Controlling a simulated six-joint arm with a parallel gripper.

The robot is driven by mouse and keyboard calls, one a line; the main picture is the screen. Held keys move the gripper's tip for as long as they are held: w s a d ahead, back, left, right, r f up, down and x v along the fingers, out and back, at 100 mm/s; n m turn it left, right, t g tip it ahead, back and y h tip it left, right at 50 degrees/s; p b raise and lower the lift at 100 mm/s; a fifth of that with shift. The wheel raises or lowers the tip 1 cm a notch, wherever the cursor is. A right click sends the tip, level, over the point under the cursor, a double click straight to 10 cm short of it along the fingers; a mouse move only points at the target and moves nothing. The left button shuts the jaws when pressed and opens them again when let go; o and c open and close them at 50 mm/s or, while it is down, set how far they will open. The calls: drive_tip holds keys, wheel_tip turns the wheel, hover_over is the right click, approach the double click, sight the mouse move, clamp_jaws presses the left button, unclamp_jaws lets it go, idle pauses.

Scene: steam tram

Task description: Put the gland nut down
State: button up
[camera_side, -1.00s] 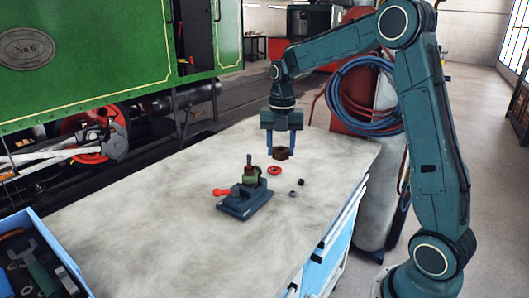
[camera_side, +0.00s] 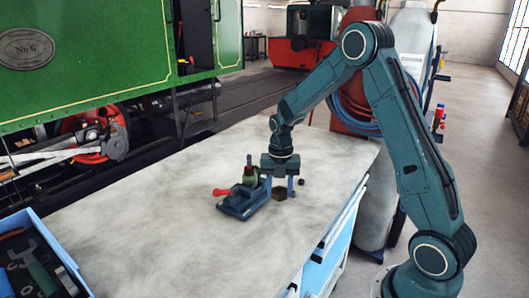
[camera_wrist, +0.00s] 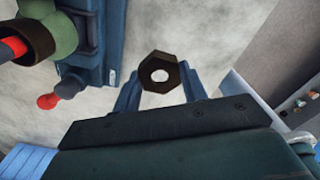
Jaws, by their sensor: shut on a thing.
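The gland nut (camera_wrist: 147,76) is a dark brown hexagonal nut with a round hole, seen from above between my two blue fingers in the wrist view. In the side view the nut (camera_side: 280,194) is low at the bench top (camera_side: 140,208), just right of the vise-like fixture. My gripper (camera_side: 279,188) points down and is shut on the nut. I cannot tell whether the nut touches the bench.
The blue fixture (camera_side: 240,205) with a red handle and green valve body stands close on the left. A small black nut (camera_side: 301,182) lies to the right. A blue tool tray (camera_side: 50,245) is at the front left.

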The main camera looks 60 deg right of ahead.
sight(279, 214)
drive_tip(key=shift+f, duration=3.2)
drive_tip(key=shift+f, duration=0.15)
drive_tip(key=o, duration=1)
wheel_tip(279, 214, up, 12)
drive_tip(key=shift+r, duration=0.2)
